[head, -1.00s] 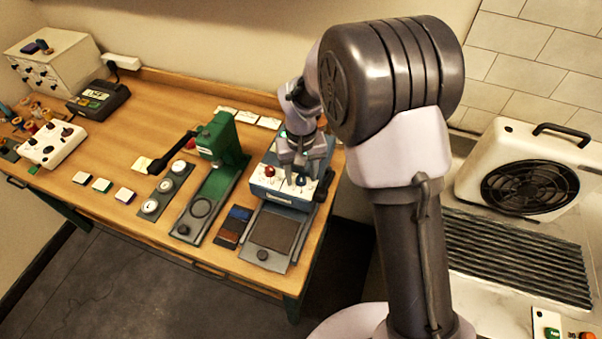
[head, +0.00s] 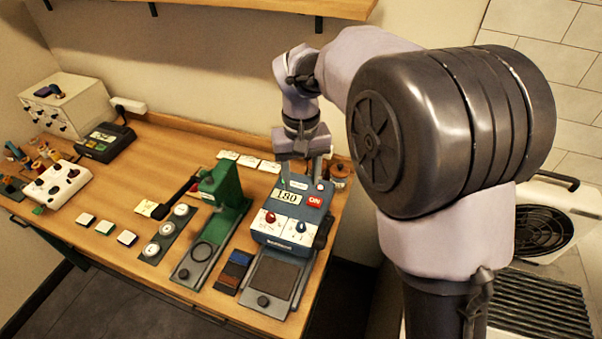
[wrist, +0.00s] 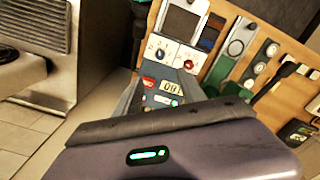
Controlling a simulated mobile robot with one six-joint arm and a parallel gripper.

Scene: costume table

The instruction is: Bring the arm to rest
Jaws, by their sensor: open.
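My gripper (head: 302,174) is open and empty in the head view, pointing down above the back of the blue press machine (head: 264,240). Its fingers are apart, with the machine's display between and below them. The same blue machine shows beyond the gripper in the wrist view (wrist: 176,62). My arm is raised and bent, its big dark joint filling the right of the head view. Whether the fingertips touch the machine cannot be told.
The green hand press (head: 222,190) stands left of the blue machine on the wooden table (head: 110,262). Badge discs, colour swatches and small pads lie around them. A shelf (head: 270,6) hangs above.

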